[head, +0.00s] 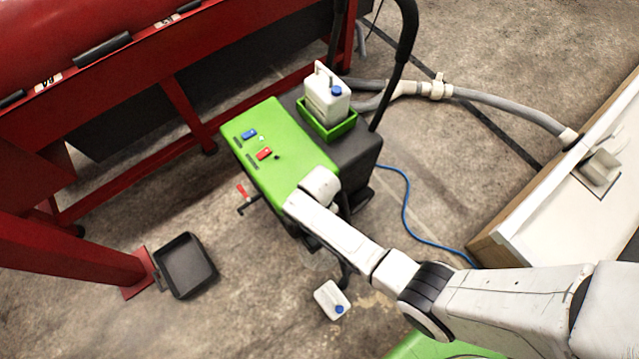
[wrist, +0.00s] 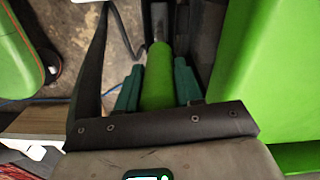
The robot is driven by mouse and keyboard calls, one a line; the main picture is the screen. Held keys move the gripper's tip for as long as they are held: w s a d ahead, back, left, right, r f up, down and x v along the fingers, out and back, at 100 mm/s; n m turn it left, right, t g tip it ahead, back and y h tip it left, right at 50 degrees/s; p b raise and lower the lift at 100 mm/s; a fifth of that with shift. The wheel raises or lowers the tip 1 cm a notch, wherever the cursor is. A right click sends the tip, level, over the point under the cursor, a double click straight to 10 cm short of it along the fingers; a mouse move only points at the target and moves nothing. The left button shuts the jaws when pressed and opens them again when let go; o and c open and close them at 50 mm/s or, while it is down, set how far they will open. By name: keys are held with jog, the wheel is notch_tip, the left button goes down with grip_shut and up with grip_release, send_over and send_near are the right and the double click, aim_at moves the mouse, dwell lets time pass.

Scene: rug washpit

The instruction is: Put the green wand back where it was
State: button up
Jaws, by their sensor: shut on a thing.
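The green wand (wrist: 157,78) shows in the wrist view as a thick green grip with a grey shaft running up from it. My gripper (wrist: 157,88) has its dark teal fingers shut on the green grip, one on each side. The shaft runs between dark parts beside the machine's green side panel; I cannot tell if it touches them. In the head view, my white arm reaches to the near edge of the green-topped machine (head: 272,150). My gripper and the wand are hidden there behind the arm and the machine.
A white jug (head: 325,98) stands in a green tray on the machine. Another white jug (head: 331,300) and a black tray (head: 185,266) are on the floor. A red frame (head: 185,110) stands left, and a blue cable (head: 407,205) and grey hose (head: 500,102) lie right.

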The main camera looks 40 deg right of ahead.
jog(key=o, duration=1)
jog(key=shift+o, duration=0.2)
notch_tip(320, 180, up, 12)
jog(key=p, duration=0.2)
jog(key=shift+p, duration=0.4)
jog(key=shift+d, duration=0.1)
jog(key=s+d+r+n, duration=0.4)
jog(key=s+r+n, duration=0.2)
jog(key=s+n, duration=0.2)
jog(key=s+d+r+n+t, duration=0.1)
jog(key=s+d+r+n, duration=0.2)
jog(key=s+r+n, duration=0.4)
jog(key=shift+s+d+r+n, duration=0.2)
jog(key=shift+s+d+n, duration=0.25)
jog(key=shift+s, duration=0.35)
jog(key=shift+a, duration=0.1)
